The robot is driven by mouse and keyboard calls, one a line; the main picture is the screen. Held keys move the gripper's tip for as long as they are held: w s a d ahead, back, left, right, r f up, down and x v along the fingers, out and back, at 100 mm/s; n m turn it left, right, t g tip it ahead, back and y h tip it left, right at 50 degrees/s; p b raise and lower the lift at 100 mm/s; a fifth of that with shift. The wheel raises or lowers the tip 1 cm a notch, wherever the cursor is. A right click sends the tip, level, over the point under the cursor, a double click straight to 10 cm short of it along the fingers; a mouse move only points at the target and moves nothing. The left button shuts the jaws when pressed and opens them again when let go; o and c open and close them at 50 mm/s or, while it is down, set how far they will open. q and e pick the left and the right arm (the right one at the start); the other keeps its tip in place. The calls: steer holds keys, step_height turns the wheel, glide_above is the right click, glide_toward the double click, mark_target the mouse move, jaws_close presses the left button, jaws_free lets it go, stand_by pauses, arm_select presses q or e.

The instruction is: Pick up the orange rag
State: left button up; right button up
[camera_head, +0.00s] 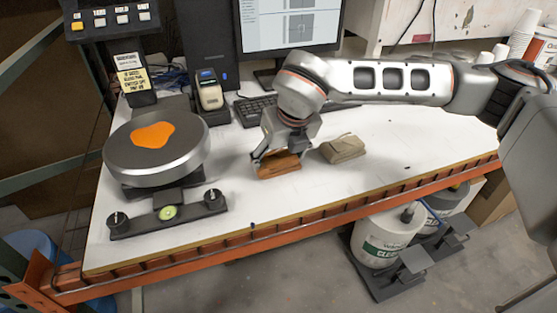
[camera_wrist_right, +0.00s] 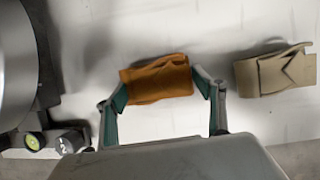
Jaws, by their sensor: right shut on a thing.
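The orange rag (camera_head: 279,166) is a folded cloth on the white table, in the middle of the head view. My right gripper (camera_head: 277,158) reaches down over it from above, with its fingers at the rag's two ends. In the right wrist view the rag (camera_wrist_right: 158,79) sits between the two fingertips of the right gripper (camera_wrist_right: 160,88), which are shut on it. I cannot tell whether the rag is clear of the table. My left gripper is not in view.
A beige folded rag (camera_head: 343,149) lies close to the right of the orange one. A round scale (camera_head: 157,166) with an orange patch on its plate stands at the left. A keyboard (camera_head: 253,108) and monitor (camera_head: 290,30) are behind. The table's front edge (camera_head: 300,225) is clear.

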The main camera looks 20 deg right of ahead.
mark_target(279, 158)
steer(key=shift+r, duration=0.1)
step_height(279, 158, up, 20)
steer(key=shift+p, duration=0.45)
steer(key=shift+o, duration=0.3)
stand_by(1.3)
